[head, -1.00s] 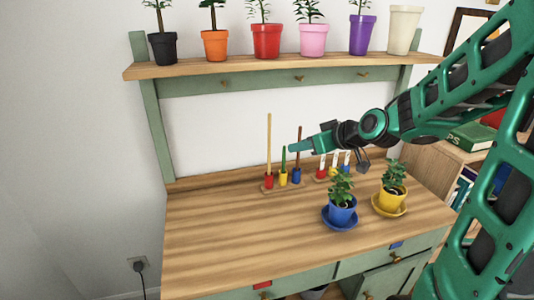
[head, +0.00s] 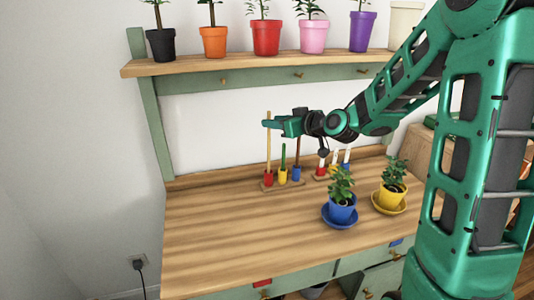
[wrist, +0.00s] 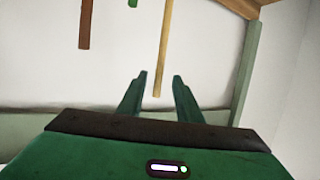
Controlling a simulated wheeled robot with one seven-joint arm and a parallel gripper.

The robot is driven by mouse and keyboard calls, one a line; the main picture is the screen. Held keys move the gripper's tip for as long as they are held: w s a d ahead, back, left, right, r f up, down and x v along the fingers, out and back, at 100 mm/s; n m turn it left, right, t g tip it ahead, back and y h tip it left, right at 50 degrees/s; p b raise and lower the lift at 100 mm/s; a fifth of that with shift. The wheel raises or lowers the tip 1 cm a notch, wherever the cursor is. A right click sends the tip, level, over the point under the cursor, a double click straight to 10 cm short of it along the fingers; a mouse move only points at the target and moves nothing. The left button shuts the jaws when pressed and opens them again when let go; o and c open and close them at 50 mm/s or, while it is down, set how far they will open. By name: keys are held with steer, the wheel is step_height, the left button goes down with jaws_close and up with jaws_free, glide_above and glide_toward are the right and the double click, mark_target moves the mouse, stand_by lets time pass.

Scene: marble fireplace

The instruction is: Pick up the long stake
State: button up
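The long stake (head: 268,152) is thin and tan and stands upright in a red holder (head: 268,178) at the back of the workbench. My gripper (head: 270,123) is level with the upper part of this stake. In the wrist view my gripper (wrist: 160,76) is open, and the end part of the long stake (wrist: 165,45) shows between the two fingers. I cannot tell whether either finger touches it. A short green stake (head: 284,157) stands in a yellow holder, and a brown stake (head: 298,150) in a blue one, just to the right.
White-tipped tools (head: 346,157) stand in another rack to the right. A blue potted plant (head: 342,212) and a yellow potted plant (head: 392,194) stand in front. A shelf (head: 240,64) with several pots hangs above. The bench (head: 225,240) is clear at left and front.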

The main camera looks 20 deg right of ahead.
steer(key=x, duration=0.3)
steer(key=shift+w+f, duration=0.25)
steer(key=shift+w, duration=0.1)
steer(key=shift+c, duration=0.3)
jaws_close()
